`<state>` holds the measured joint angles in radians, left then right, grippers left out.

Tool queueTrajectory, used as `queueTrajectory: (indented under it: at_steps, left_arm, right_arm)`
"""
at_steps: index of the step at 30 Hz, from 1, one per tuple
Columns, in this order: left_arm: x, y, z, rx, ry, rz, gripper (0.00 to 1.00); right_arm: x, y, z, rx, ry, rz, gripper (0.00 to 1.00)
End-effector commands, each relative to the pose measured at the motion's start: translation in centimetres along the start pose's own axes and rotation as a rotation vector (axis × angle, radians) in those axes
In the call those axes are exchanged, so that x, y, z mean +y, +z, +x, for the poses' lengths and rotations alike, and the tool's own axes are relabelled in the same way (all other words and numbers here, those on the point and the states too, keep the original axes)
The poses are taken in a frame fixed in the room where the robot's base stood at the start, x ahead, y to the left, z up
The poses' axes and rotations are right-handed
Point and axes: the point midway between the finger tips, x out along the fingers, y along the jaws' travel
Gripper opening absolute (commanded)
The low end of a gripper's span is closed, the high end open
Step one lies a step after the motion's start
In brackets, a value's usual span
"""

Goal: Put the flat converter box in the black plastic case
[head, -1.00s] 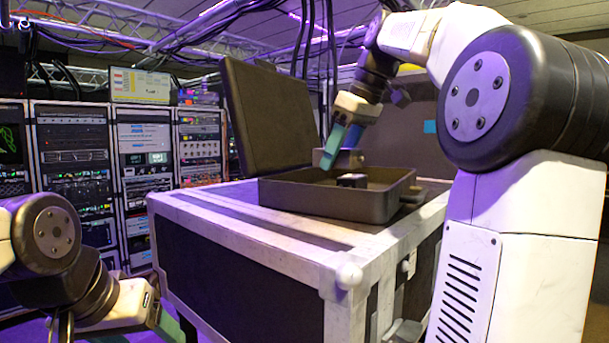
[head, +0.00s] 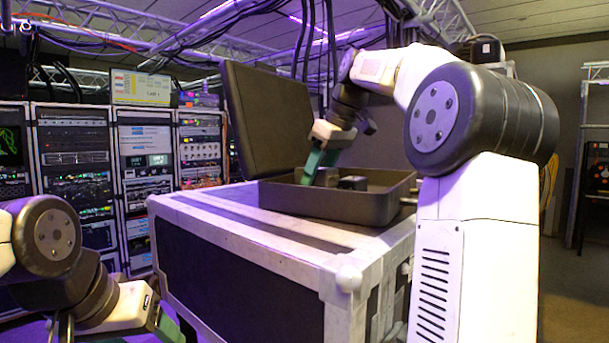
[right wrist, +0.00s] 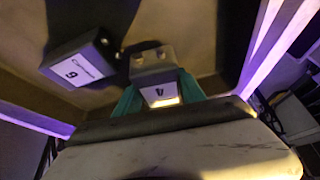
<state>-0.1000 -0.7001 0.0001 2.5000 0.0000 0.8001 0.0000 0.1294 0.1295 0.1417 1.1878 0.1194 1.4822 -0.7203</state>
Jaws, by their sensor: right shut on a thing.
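The black plastic case (head: 335,203) lies open on a flight case, its lid (head: 268,115) standing up at the back left. My right gripper (head: 315,172) reaches down inside the case. Its teal fingers are shut on a small grey box (head: 327,177) with a pale label, which shows between the fingertips in the right wrist view (right wrist: 153,66). I cannot tell whether the held box touches the floor. My left gripper (head: 168,326) is partly seen, low at the left.
The white-edged flight case (head: 240,215) carries the black case, with bare top to its left and front. Equipment racks (head: 145,160) stand behind at the left. Cables (head: 308,40) hang down behind the case. The raised lid stands close to my right gripper.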

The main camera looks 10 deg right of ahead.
Motion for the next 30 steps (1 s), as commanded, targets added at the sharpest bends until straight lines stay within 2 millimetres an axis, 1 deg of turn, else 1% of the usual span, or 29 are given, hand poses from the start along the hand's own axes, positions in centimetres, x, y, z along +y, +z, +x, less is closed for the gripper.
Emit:
queueTrajectory:
  at_steps: [4, 18, 19, 20, 21, 22, 30]
  left_arm:
    - [0.0, 0.0, 0.0, 0.000, 0.000, 0.000, 0.69]
    - [0.0, 0.0, 0.0, 0.000, 0.000, 0.000, 0.69]
    - [0.0, 0.0, 0.0, 0.000, 0.000, 0.000, 0.69]
    - [0.0, 0.0, 0.0, 0.000, 0.000, 0.000, 0.69]
    - [0.0, 0.0, 0.0, 0.000, 0.000, 0.000, 0.69]
    - [0.0, 0.0, 0.0, 0.000, 0.000, 0.000, 0.69]
    - [0.0, 0.0, 0.0, 0.000, 0.000, 0.000, 0.69]
  right_arm:
    - [0.0, 0.0, 0.0, 0.001, 0.000, -0.001, 0.00]
    - [0.0, 0.5, 1.0, 0.002, 0.001, -0.001, 0.00]
    - [0.0, 0.5, 1.1, 0.001, 0.000, -0.001, 0.51]
    - [0.0, 0.5, 1.1, 0.001, 0.000, -0.001, 0.57]
    - [0.0, 0.5, 1.0, 0.000, 0.000, -0.001, 0.65]
    - [0.0, 0.5, 1.1, 0.000, 0.000, -0.001, 0.69]
    - [0.0, 0.5, 1.0, 0.000, 0.000, -0.001, 0.69]
